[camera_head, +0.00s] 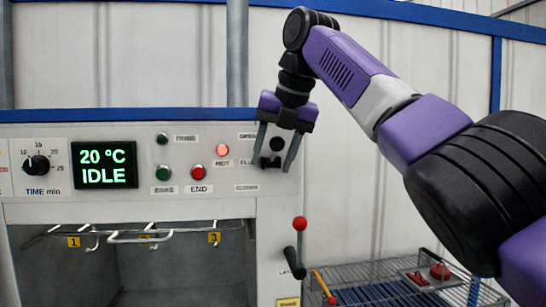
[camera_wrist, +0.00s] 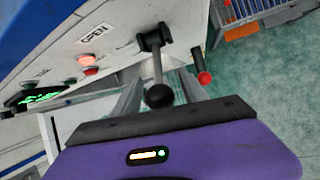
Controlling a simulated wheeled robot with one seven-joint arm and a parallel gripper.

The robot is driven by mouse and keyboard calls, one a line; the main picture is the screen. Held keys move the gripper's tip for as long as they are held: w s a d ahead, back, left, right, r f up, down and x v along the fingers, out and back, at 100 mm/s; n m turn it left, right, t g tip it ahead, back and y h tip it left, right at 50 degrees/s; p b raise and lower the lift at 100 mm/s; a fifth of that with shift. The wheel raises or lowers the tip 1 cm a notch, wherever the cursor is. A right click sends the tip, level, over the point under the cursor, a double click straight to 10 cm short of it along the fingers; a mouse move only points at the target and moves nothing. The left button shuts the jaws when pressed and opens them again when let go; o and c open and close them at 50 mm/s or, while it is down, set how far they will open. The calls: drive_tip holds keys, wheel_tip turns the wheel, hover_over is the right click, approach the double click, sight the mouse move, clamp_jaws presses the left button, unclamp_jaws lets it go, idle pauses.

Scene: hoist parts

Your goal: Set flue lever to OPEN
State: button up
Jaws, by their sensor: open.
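The flue lever (camera_head: 277,145) is a short lever with a round black knob on the grey panel, partly hidden by my gripper in the head view. In the wrist view its grey rod runs from a black pivot toward the camera, with the black knob (camera_wrist: 160,96) at its end. An OPEN label (camera_wrist: 93,33) is on the panel to the left of the pivot. My gripper (camera_head: 271,165) is open, pointing at the panel. Its two fingers (camera_wrist: 163,78) stand on either side of the lever, with a visible gap; whether either touches it is unclear.
A second lever with a red knob (camera_head: 300,224) is below, close to the panel's right edge. Lit and dark buttons (camera_head: 198,172) and a display (camera_head: 104,165) are to the left. A wire rack trolley (camera_head: 380,275) stands at lower right. Hooks (camera_head: 150,234) hang in the opening below.

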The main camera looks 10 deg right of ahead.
drive_tip(key=v, duration=0.7)
drive_tip(key=shift+s+d+r, duration=0.15)
drive_tip(key=shift+s+r, duration=0.1)
drive_tip(key=shift+r, duration=0.05)
drive_tip(key=shift+f, duration=0.1)
idle(0.4)
